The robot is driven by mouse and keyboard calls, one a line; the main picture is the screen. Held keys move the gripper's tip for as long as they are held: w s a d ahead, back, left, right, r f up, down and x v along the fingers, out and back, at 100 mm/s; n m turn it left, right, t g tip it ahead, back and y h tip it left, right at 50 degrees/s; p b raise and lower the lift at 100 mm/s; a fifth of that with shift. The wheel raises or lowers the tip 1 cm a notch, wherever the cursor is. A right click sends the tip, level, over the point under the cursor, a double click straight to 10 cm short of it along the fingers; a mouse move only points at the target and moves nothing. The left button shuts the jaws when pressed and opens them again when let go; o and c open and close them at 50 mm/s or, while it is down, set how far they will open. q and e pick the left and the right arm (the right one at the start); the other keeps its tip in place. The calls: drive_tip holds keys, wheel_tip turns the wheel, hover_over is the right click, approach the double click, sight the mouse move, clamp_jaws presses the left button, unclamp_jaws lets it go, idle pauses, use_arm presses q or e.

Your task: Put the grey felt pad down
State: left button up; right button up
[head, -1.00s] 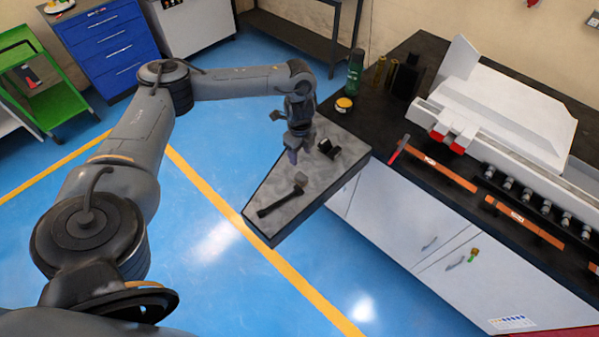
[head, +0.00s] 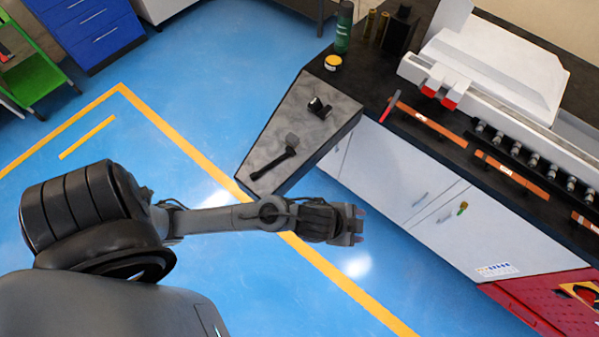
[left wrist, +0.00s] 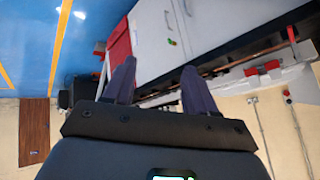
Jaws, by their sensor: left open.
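A small grey piece (head: 292,139) lies on the mottled grey shelf (head: 262,138) in the head view, at the upper end of a black-handled tool (head: 273,165). I cannot tell whether it is the felt pad or part of that tool. No other felt pad can be made out. My left gripper (head: 358,225) is over the blue floor, below and right of the shelf in the picture, clear of it. In the left wrist view its two fingers (left wrist: 160,84) stand apart with nothing between them. My right gripper is in neither view.
A black clamp-like object (head: 319,107) stands on the shelf. The dark bench (head: 375,82) carries a yellow-lidded tin (head: 333,62), a green bottle (head: 344,27), a red-handled tool (head: 391,106), orange bars (head: 433,127) and a white machine (head: 500,65). White cabinets (head: 400,185) are below. Floor around the gripper is clear.

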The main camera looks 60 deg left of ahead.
use_arm(q)
drive_tip(key=s+a+f+n+g+y, duration=0.1)
drive_tip(key=s+a+n+g+y, duration=0.1)
drive_tip(key=s+a+n, duration=0.4)
drive_tip(key=s+a+g, duration=0.1)
drive_tip(key=s+a, duration=0.3)
drive_tip(key=s, duration=0.2)
drive_tip(key=shift+f+n+g, duration=0.4)
wheel_tip(320, 180, up, 7)
drive_tip(key=p, duration=0.7)
drive_tip(key=shift+r, duration=0.2)
drive_tip(key=shift+d+f, duration=0.1)
drive_tip(key=shift+f, duration=0.05)
drive_tip(key=c, duration=0.3)
drive_tip(key=shift+c, duration=0.2)
